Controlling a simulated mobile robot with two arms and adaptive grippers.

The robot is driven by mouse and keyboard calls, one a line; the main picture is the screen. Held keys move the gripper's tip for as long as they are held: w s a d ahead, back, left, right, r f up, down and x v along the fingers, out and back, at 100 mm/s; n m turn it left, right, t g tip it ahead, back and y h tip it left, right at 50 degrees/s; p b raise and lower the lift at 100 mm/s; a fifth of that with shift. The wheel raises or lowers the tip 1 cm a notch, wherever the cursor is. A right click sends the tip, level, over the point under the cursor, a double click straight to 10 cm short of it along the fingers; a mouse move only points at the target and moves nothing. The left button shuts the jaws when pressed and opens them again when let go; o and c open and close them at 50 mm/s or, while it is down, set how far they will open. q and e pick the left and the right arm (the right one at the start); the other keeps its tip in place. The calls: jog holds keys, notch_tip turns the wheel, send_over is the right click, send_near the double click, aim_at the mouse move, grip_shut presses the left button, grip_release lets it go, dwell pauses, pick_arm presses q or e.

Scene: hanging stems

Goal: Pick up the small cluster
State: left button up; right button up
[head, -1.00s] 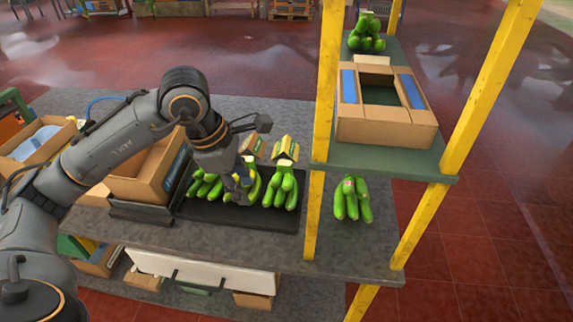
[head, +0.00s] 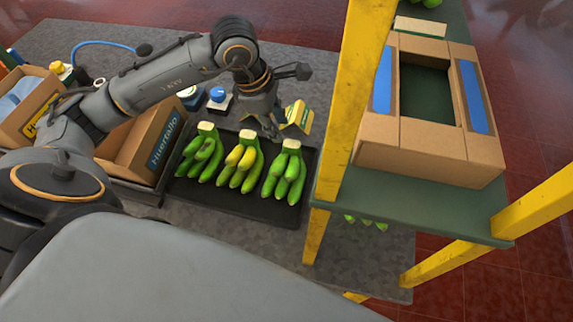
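Three banana clusters lie side by side on a black tray (head: 215,200): a green left cluster (head: 203,153), a middle cluster (head: 240,166) with some yellow on it, and a green right cluster (head: 287,173). Part of another green cluster (head: 366,222) shows below the shelf at the right; the shelf hides most of it. Which one is the small cluster is not clear from size here. My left gripper (head: 272,128) is above and behind the tray, pointing down between the middle and right clusters, with no cluster in it. Its finger opening is hard to make out. My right gripper is out of view.
A yellow post (head: 349,110) and a green shelf (head: 420,195) with an open cardboard box (head: 430,140) stand right of the tray. An open carton (head: 150,140) is at its left. A yellow-green carton (head: 298,115) sits behind it.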

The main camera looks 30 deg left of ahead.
aim_at(290, 143)
pick_arm(q)
jog(key=p+x, duration=0.2)
jog(key=x, duration=0.4)
jog(key=shift+w+d+f+p, duration=0.2)
jog(key=shift+w+f+p, duration=0.05)
jog(key=shift+p, duration=0.15)
jog(key=shift+f, duration=0.3)
jog(key=shift+w+r, duration=0.1)
grip_shut()
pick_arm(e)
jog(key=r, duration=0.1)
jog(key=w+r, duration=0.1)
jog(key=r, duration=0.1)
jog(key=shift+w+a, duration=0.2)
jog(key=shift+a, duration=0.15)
